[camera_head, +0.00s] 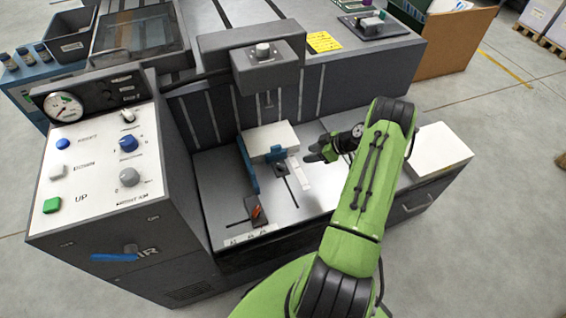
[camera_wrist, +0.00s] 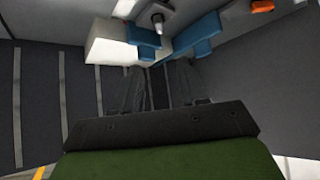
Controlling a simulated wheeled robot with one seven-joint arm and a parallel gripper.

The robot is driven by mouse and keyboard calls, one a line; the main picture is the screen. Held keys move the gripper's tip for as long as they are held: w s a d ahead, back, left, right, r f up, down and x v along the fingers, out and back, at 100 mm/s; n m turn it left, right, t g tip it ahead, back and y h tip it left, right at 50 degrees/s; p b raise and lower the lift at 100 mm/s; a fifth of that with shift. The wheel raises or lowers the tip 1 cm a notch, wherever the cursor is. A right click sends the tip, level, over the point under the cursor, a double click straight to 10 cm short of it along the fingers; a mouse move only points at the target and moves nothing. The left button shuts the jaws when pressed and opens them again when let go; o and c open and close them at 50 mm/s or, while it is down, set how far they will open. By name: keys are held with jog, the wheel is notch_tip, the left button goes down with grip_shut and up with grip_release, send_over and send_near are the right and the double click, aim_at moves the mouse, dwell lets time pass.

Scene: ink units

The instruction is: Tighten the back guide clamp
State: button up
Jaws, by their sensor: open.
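My gripper (camera_head: 314,152) is dark and open, reaching in from the right above the light metal bed. It is empty and to the right of the blue guides. A small dark clamp block (camera_head: 281,170) sits by a slot, just in front of a small blue guide (camera_head: 275,155). A second dark clamp (camera_head: 257,211) with a red-orange lever is nearer the front. I cannot tell for certain which is the back guide clamp. In the wrist view, my open fingers (camera_wrist: 158,88) point toward blue guide pieces (camera_wrist: 198,35); an orange piece (camera_wrist: 262,6) shows at the top edge.
A long blue side guide (camera_head: 248,165) and a white block (camera_head: 270,138) stand on the bed (camera_head: 225,185). A grey press head (camera_head: 265,68) overhangs the back. The control panel (camera_head: 95,165) rises at left. A white slab (camera_head: 438,152) lies at right.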

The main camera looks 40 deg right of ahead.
aim_at(281, 165)
jog(key=b+x, duration=0.1)
jog(key=x, duration=0.4)
jog(key=b+x, duration=0.2)
jog(key=x, duration=0.3)
jog(key=b+x, duration=0.1)
jog(key=x, duration=0.5)
jog(key=shift+s+d+f+b, duration=0.15)
jog(key=shift+s+f+b, duration=0.05)
jog(key=shift+f+b, duration=0.2)
grip_shut()
